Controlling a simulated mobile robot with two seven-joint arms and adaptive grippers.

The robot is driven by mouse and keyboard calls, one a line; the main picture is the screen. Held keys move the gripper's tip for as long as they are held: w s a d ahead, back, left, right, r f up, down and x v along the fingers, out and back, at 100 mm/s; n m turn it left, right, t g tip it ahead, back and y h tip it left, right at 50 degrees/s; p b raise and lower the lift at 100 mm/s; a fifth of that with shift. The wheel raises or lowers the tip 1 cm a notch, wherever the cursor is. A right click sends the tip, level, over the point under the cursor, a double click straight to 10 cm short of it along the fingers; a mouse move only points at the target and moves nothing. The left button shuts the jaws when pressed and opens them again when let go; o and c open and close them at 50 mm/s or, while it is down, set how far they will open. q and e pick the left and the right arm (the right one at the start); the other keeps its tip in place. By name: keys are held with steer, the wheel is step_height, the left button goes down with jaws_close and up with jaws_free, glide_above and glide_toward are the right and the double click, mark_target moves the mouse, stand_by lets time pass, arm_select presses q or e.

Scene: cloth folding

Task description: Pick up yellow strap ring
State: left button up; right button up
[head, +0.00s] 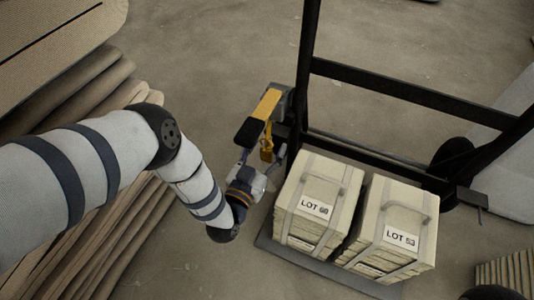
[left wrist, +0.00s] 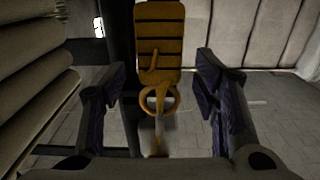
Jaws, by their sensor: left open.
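The yellow strap ring (left wrist: 174,101) hangs below a yellow slotted block (left wrist: 160,42) in the left wrist view, near the middle. In the head view, the yellow hanging part (head: 267,146) shows small below a black and yellow bracket (head: 259,117) beside the dark cart post. My left gripper (head: 260,162) is open, with its fingers on either side of the hanging part. In the left wrist view, the open fingers (left wrist: 160,88) stand apart to the left and right of the ring, with a clear gap on each side. Whether the ring lies fully between the fingertips in depth is unclear.
A dark-framed cart (head: 415,95) stands right of my left gripper. Two pale strapped stacks, LOT 68 (head: 318,192) and LOT 53 (head: 398,217), sit on its platform (head: 315,272). Stacked brown sheets or rolls (head: 100,235) lie left. Open floor (head: 205,50) is behind.

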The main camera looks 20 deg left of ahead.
arm_select(q)
jaws_close()
steer(key=shift+s, duration=0.1)
arm_select(e)
steer(key=shift+r, duration=0.1)
